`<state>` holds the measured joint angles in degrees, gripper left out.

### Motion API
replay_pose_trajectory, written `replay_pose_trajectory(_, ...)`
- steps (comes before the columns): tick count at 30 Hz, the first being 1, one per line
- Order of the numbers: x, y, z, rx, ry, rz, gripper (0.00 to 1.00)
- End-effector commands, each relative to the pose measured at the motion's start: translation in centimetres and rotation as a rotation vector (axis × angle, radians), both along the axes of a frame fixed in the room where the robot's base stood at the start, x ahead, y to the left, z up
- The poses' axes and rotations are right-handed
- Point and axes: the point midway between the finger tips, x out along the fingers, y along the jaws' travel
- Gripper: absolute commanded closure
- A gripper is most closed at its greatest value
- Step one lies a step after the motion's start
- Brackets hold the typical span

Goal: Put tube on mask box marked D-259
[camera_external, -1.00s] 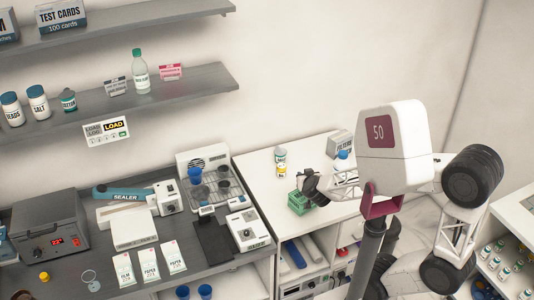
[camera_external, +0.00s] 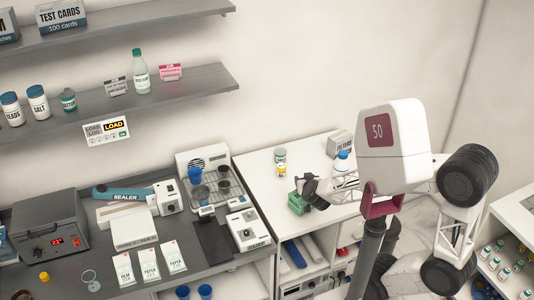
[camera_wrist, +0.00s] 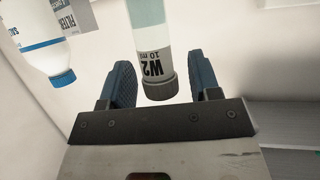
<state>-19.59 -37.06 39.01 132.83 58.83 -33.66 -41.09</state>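A tube (camera_wrist: 151,28) with a pale green part, a white label reading W2 10 ml and a dark cap shows in the wrist view. It lies between the two blue fingers of my gripper (camera_wrist: 164,80). In the external view my gripper (camera_external: 312,188) is just above and beside a small green rack (camera_external: 297,204) on the white counter; the tube is not clear there. No box with a readable D-259 mark shows.
A blue-capped white bottle (camera_external: 342,161) and a grey box (camera_external: 333,147) stand behind my gripper. A small yellow-labelled jar (camera_external: 281,168) stands to the left. A dark bench (camera_external: 95,262) with devices is at left. The counter (camera_external: 255,180) has free room at its left.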

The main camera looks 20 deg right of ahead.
Motion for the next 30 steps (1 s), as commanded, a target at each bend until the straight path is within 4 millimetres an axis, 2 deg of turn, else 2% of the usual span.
replay_pose_trajectory(9, 0.0, 0.0, 0.4, -0.001, -0.001, 0.001, 0.43)
replay_pose_trajectory(14, -0.7, 0.2, 0.7, 0.001, -0.001, 0.002, 0.43)
replay_pose_trajectory(30, -5.8, 1.3, 2.9, 0.000, -0.002, 0.002, 0.43)
